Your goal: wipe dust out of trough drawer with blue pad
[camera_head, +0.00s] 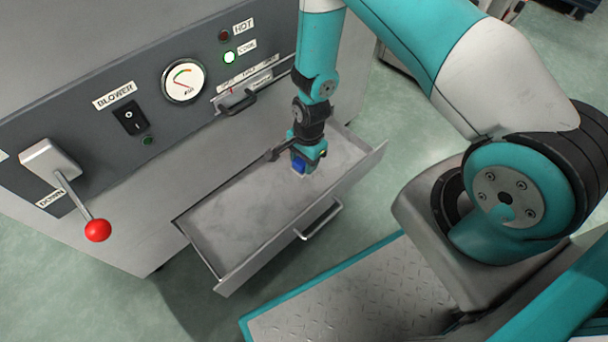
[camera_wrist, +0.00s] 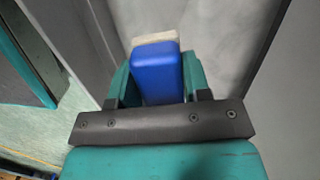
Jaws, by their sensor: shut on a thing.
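The trough drawer (camera_head: 236,222) is pulled out of the grey machine's front, with a bar handle on its outer face. Its floor looks pale grey and mottled, as if dusty. My gripper (camera_head: 302,163) points down inside the drawer, in its right part. It is shut on the blue pad (camera_head: 299,166). In the wrist view the blue pad (camera_wrist: 156,72) sits between the fingers with a pale beige layer at its far end, over the drawer floor (camera_wrist: 215,45). I cannot tell whether the pad touches the floor.
The machine panel above has a red-knobbed lever (camera_head: 97,230), a blower switch (camera_head: 131,117), a gauge (camera_head: 184,81) and a lit green lamp (camera_head: 229,57). A small handle (camera_head: 237,102) sits above the drawer. Open green floor (camera_head: 375,112) lies to the right.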

